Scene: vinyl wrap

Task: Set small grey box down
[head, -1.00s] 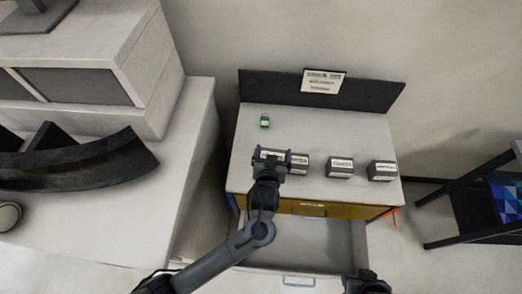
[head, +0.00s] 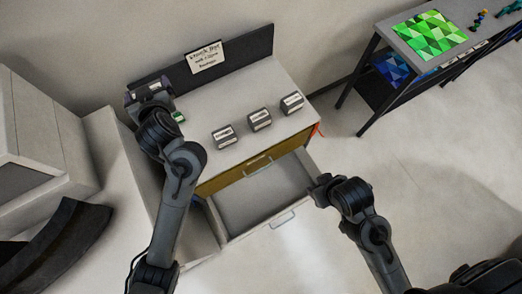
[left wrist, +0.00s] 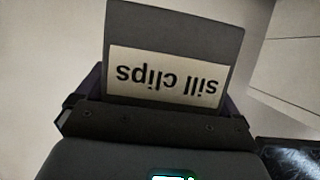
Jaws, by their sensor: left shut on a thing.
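My left gripper (head: 150,95) is shut on a small grey box (left wrist: 175,40), held at the back left end of the cabinet top in the head view. In the left wrist view the box carries a white label reading "sill clips", upside down. In the head view it is mostly hidden by the gripper, and I cannot tell whether it touches the cabinet. My right gripper (head: 319,190) is empty in front of the cabinet by the open drawer; its jaw opening is unclear.
Three labelled grey boxes (head: 223,136) (head: 260,120) (head: 292,103) stand along the cabinet top (head: 245,95). A dark back panel bears a sign (head: 207,57). The drawer (head: 265,195) below is open.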

